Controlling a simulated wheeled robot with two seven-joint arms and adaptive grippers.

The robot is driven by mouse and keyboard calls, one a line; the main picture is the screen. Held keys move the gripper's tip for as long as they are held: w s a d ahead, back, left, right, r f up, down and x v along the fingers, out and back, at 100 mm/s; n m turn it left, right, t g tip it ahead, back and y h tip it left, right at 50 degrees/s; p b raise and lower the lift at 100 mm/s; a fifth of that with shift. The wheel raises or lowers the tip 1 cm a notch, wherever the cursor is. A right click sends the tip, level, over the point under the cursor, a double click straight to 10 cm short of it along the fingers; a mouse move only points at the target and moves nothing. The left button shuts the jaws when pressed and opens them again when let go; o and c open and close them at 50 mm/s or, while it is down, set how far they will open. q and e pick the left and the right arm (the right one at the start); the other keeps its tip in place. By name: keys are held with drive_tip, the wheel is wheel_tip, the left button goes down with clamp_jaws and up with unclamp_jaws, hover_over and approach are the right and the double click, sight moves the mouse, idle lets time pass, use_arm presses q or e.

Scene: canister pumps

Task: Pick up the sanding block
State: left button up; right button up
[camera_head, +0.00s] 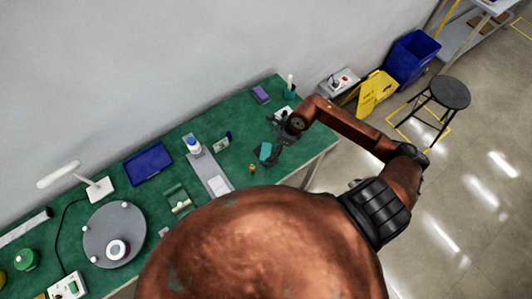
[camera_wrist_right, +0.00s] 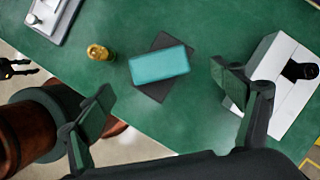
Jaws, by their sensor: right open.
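A teal block (camera_wrist_right: 160,65), which I take to be the sanding block, lies flat on a dark sheet (camera_wrist_right: 152,92) on the green table. It also shows in the head view (camera_head: 265,151), just below my right gripper (camera_head: 273,131). In the right wrist view my right gripper (camera_wrist_right: 165,100) is open and empty. Its two fingers are well apart, and the block lies beyond them, between their lines, with no visible contact.
A small brass piece (camera_wrist_right: 98,52) stands left of the block. A white box with a black part (camera_wrist_right: 283,85) is close beyond the right finger. A purple block (camera_head: 261,94) lies at the table's back. The table's front edge is near the block.

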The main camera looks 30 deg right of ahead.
sight(267, 152)
drive_tip(key=x, duration=0.3)
drive_tip(key=p+x, duration=0.1)
drive_tip(key=x, duration=0.3)
drive_tip(key=shift+s+d+f, duration=0.1)
drive_tip(key=shift+s+d, duration=0.1)
drive_tip(key=shift+s, duration=0.05)
drive_tip(key=c, duration=1.4)
